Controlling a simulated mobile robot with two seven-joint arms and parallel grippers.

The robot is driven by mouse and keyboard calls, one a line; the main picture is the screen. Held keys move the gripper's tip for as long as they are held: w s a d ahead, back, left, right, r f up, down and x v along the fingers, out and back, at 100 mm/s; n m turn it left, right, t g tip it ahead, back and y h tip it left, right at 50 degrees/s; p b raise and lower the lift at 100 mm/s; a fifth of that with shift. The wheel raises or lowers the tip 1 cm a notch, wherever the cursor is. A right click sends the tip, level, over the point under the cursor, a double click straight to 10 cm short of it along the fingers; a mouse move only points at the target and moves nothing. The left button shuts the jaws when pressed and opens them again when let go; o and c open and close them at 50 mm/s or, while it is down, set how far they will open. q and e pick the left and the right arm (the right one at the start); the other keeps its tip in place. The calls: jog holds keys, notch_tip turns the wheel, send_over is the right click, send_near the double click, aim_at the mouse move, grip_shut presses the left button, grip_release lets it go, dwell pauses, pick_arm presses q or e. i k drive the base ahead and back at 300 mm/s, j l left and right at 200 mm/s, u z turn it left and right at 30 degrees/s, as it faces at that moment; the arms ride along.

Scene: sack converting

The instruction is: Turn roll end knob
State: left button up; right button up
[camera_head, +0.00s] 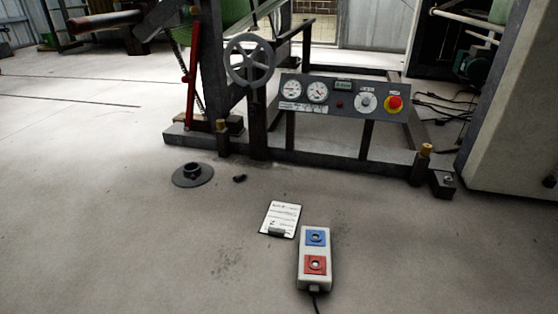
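A grey spoked handwheel (249,60) stands upright on a dark post at the machine frame. I cannot tell which of these, if any, is the roll end knob. A green roll (225,12) is partly visible behind the frame at the top. Neither of my grippers is in view.
On the floor lie a dark flanged disc (193,176), a small black piece (239,178), a clipboard (281,219) and a pendant box (314,256) with blue and red buttons. A pale cabinet (515,110) stands at the right, near loose cables (445,108). The left floor is clear.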

aim_at(365, 102)
jog(key=i+z, duration=0.2)
jog(key=i, duration=0.55)
jog(key=i+z, duration=0.2)
jog(key=i, duration=0.55)
jog(key=i+j+z, duration=0.15)
jog(key=i, duration=0.55)
